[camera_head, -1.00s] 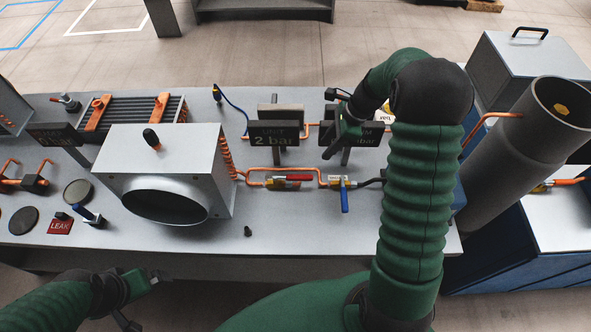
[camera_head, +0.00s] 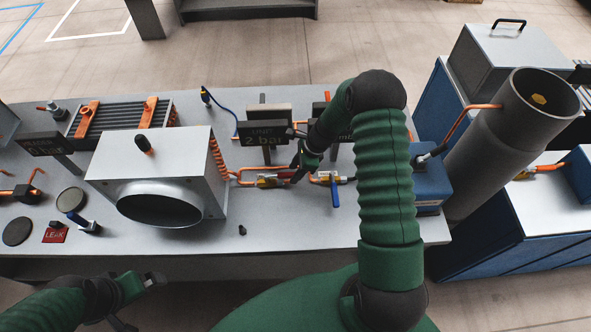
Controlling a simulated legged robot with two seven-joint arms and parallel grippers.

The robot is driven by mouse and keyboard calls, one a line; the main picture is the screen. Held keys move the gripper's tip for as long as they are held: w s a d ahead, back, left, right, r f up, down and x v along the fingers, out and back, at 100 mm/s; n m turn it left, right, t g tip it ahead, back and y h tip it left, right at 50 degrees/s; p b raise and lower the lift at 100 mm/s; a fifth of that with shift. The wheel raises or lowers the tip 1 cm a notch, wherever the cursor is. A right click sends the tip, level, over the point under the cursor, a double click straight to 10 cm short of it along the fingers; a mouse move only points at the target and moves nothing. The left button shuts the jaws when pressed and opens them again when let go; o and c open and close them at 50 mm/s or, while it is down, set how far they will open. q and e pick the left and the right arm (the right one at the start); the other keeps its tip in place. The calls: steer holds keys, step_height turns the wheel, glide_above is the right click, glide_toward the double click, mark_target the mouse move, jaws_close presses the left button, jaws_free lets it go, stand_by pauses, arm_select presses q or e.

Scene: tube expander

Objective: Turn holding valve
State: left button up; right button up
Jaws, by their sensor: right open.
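Two small valves sit on the orange pipe at the middle of the bench. The left valve (camera_head: 268,181) has a brass body and a red handle, now largely hidden behind my gripper. The right valve has a blue handle (camera_head: 335,194) hanging down toward the bench front. The task's wording does not show which is the holding valve. My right gripper (camera_head: 298,168) is open, pointing down at the red handle; I cannot tell whether it touches. My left gripper (camera_head: 150,281) is low at the left, in front of the bench, away from the valves; its jaws are unclear.
A white box with a round duct (camera_head: 160,208) stands left of the valves. A dark "2 bar" display (camera_head: 264,135) stands behind the pipe. A blue box (camera_head: 431,180) and a large grey cylinder (camera_head: 483,165) are at the right. The bench front below the valves is mostly clear.

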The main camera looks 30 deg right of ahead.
steer(key=shift+a, duration=0.2)
jaws_close()
steer(key=shift+d, duration=0.2)
stand_by(0.9)
